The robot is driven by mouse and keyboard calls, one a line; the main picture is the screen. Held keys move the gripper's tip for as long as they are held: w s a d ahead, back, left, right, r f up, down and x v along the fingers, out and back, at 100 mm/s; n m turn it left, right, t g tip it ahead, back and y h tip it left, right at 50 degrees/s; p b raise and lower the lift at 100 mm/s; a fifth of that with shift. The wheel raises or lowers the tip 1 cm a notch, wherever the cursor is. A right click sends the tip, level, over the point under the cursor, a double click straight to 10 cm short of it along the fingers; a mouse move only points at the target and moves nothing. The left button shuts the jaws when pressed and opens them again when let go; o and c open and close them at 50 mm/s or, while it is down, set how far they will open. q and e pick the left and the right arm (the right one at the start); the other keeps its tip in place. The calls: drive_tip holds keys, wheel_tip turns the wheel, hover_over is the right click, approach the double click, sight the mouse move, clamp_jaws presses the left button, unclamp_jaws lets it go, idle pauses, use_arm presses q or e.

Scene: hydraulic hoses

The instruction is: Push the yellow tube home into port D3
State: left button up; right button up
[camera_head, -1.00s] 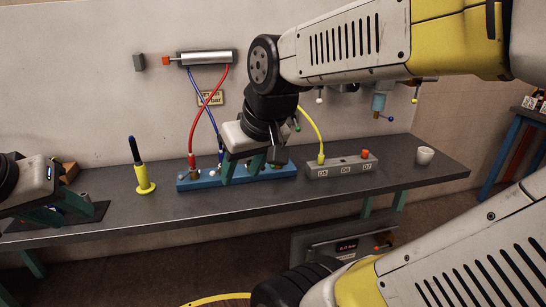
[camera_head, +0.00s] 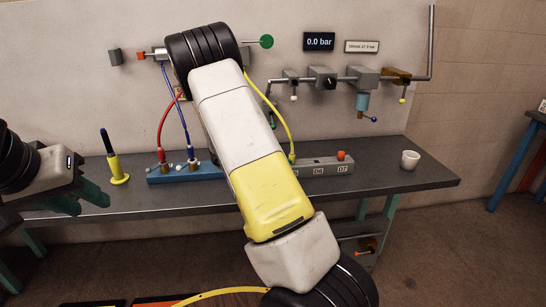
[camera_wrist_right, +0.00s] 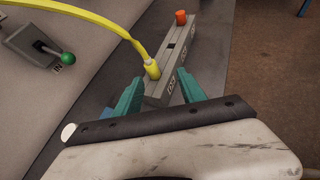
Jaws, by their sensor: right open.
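The yellow tube (camera_head: 284,122) arches down in front of the wall to the grey port block (camera_head: 325,166). In the right wrist view the tube's end fitting (camera_wrist_right: 153,70) stands in or on this block at the port marked D5. My right gripper (camera_wrist_right: 160,84) is open, with its teal fingers on either side of the near end of the block, below the fitting. In the head view my right arm hides it. The blue port block (camera_head: 180,176) is partly behind that arm, and I cannot read a D3 label. My left gripper (camera_head: 82,198) is open and empty at the left.
Red (camera_head: 162,122) and blue (camera_head: 178,110) hoses run to the blue block. A yellow stand with a dark pen-like tool (camera_head: 118,170) is left of it. A white cup (camera_head: 410,160) stands at the right. Valves and a gauge (camera_head: 319,41) are on the wall.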

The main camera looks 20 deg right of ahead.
sight(290, 156)
drive_tip(key=shift+n+t+h, duration=0.4)
drive_tip(key=shift+n, duration=0.4)
drive_tip(key=w+d+f, duration=0.1)
drive_tip(key=w+d, duration=0.1)
drive_tip(key=shift+w+d+f, duration=0.2)
drive_tip(key=shift+w+f, duration=0.15)
drive_tip(key=shift+f, duration=0.05)
drive_tip(key=x, duration=0.4)
drive_tip(key=shift+s+d+r, duration=0.15)
drive_tip(key=shift+d+r, duration=0.1)
drive_tip(key=shift+w+d+f, duration=0.2)
drive_tip(key=shift+d, duration=0.15)
clamp_jaws()
